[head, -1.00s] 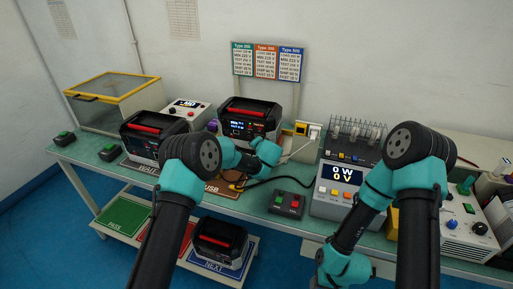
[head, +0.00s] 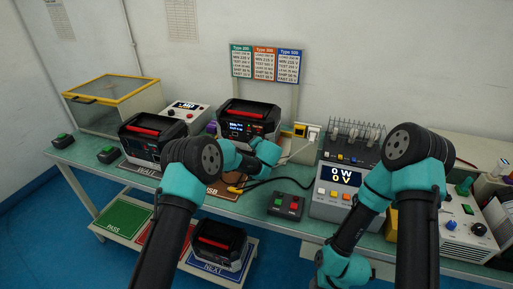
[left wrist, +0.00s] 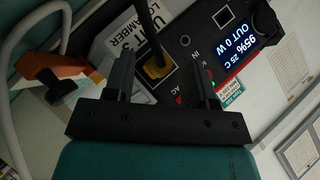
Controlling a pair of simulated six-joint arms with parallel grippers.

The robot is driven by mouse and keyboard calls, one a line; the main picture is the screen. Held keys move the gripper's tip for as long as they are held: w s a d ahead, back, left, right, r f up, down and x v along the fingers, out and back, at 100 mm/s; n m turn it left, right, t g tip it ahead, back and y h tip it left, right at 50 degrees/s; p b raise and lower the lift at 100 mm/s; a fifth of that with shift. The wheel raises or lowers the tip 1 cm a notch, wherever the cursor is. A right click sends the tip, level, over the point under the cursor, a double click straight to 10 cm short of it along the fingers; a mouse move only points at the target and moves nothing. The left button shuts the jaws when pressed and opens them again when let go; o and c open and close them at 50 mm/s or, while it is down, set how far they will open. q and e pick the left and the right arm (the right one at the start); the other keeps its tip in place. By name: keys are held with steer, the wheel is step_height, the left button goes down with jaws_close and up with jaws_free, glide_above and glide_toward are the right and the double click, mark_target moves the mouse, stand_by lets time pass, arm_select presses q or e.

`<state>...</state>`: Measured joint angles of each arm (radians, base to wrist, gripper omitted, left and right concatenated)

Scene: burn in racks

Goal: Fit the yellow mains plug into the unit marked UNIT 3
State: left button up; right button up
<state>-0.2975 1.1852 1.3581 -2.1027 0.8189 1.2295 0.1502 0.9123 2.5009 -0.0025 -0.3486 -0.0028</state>
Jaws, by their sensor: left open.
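The yellow mains plug (left wrist: 155,68) shows in the left wrist view at the front panel of a black and red power unit (left wrist: 205,30), beside its AC IN lettering. A black cable runs up from it. I cannot tell how deep it sits. The panel's white UNIT label (left wrist: 125,40) is partly covered by the cable, so its number is unclear. My left gripper (left wrist: 168,72) is open, one finger on each side of the plug. In the head view my left wrist hides the area in front of the rear unit (head: 248,118).
A second unit (head: 150,138) stands left of the rear one and another (head: 219,243) is on the lower shelf. A button box (head: 286,206) and a load meter (head: 338,190) stand to the right. A black cable (head: 275,181) crosses the green bench, and an orange clip (left wrist: 55,70) is near my gripper.

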arm_select(q)
steer(key=v, duration=1.7)
steer(key=shift+s, duration=0.25)
